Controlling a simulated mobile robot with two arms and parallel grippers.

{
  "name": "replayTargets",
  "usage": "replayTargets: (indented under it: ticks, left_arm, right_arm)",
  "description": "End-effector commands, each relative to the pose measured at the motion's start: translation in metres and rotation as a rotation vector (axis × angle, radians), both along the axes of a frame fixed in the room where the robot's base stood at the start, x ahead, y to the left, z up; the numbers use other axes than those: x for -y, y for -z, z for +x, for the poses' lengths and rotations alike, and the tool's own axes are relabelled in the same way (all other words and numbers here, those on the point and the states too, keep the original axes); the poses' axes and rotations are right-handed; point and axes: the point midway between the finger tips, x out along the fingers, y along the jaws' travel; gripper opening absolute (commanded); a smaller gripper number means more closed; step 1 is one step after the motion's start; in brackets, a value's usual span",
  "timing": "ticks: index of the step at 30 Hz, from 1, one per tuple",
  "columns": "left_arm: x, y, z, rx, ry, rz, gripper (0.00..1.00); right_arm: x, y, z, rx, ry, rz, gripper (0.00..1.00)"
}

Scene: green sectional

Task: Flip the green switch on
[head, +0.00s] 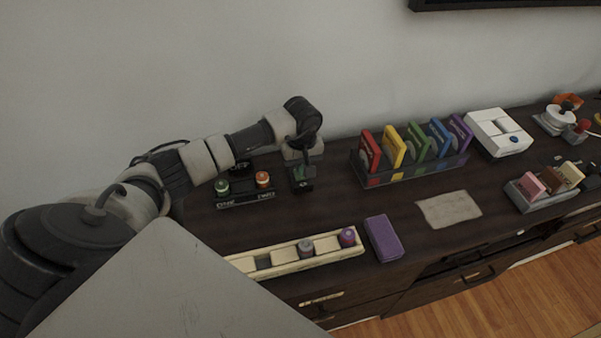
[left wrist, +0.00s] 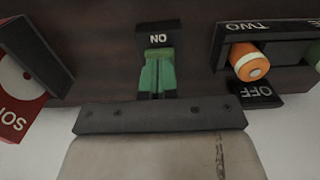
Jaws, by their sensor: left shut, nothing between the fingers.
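The green switch (left wrist: 158,72) shows in the left wrist view on a dark base, with an ON label (left wrist: 158,40) that appears upside down. In the head view the green switch (head: 299,173) is partly hidden under my left gripper (head: 302,163). The gripper is shut and empty, pointing down at the switch's base. In the left wrist view its dark fingertips (left wrist: 158,93) overlap the green part. I cannot tell whether they touch it. My right gripper is not in view.
A panel with green and orange knobs (head: 245,194) stands left of the switch. A rack of coloured discs (head: 413,173) stands right. A cream tray (head: 285,264) and purple block (head: 384,239) lie in front. The wall is close behind. The dark tabletop (head: 330,205) between is clear.

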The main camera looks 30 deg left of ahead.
Motion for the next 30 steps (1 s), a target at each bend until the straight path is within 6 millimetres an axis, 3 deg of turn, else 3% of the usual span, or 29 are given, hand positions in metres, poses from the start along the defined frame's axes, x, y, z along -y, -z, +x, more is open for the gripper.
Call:
replayTargets:
  ticks: [30]
  left_arm:
    - [0.000, 0.016, 0.000, 0.000, 0.000, 0.000, 0.00]
  right_arm:
    - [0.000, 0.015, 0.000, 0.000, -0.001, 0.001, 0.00]
